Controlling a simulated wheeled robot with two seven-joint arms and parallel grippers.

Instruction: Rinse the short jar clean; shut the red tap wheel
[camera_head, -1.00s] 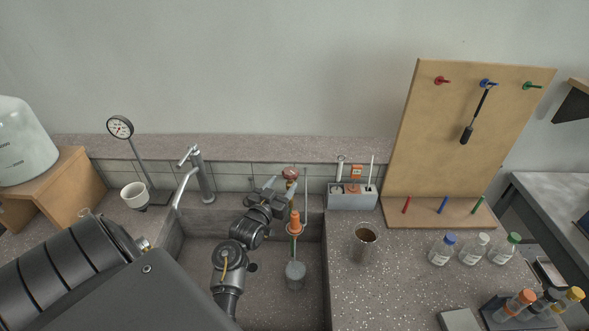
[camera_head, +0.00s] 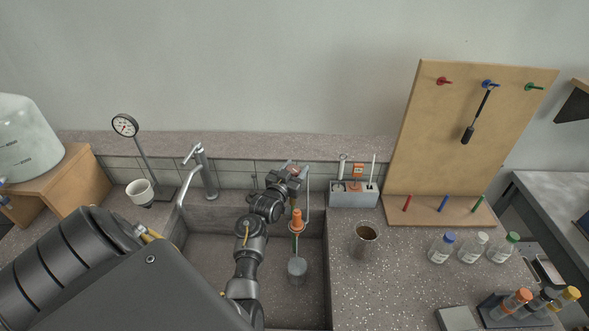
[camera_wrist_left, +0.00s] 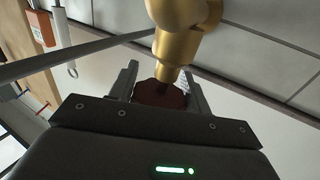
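The red tap wheel (camera_head: 294,171) is at the back of the sink, partly hidden by my left gripper (camera_head: 291,168). In the left wrist view, the dark red wheel (camera_wrist_left: 160,94) sits between my two fingers (camera_wrist_left: 160,80), on a brass tap body (camera_wrist_left: 178,35). The fingers appear to press its sides. A clear, short, jar-like vessel (camera_head: 297,268) stands in the sink below an orange-topped upright piece (camera_head: 297,222). Another jar (camera_head: 363,246), brown inside, stands on the counter right of the sink. I cannot tell which is the short jar. My right gripper is out of view.
A grey holder (camera_head: 346,198) stands right of the tap. Several capped bottles (camera_head: 472,249) and a pegboard (camera_head: 455,130) are farther right.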

